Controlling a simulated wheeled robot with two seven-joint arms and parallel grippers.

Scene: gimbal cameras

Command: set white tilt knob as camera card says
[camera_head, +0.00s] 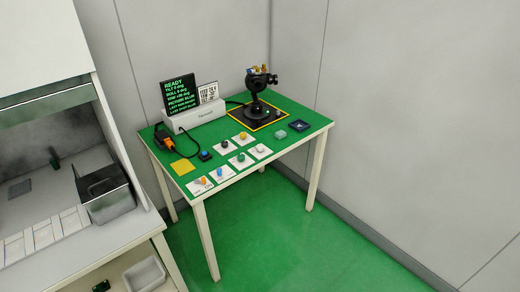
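The white knob (260,149) sits on a white plate at the right of the knob group on the green table; its setting is too small to tell. The white card (208,93) stands upright behind the white console; its black lines seem to mention tilt and yaw, but I cannot read the values surely. The black screen (181,94) beside it shows green text: READY, tilt and roll at 0 deg, and picture blur. The black gimbal camera (255,95) stands upright on a yellow-edged black base. Neither of my grippers is in view.
Other knobs are close by: yellow (243,136), black (223,144), green (241,157), blue (220,171) and orange (201,183). A blue button (205,155) and an orange-black device (165,140) lie left. A bench with a metal bin (107,195) stands left. Green floor in front is clear.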

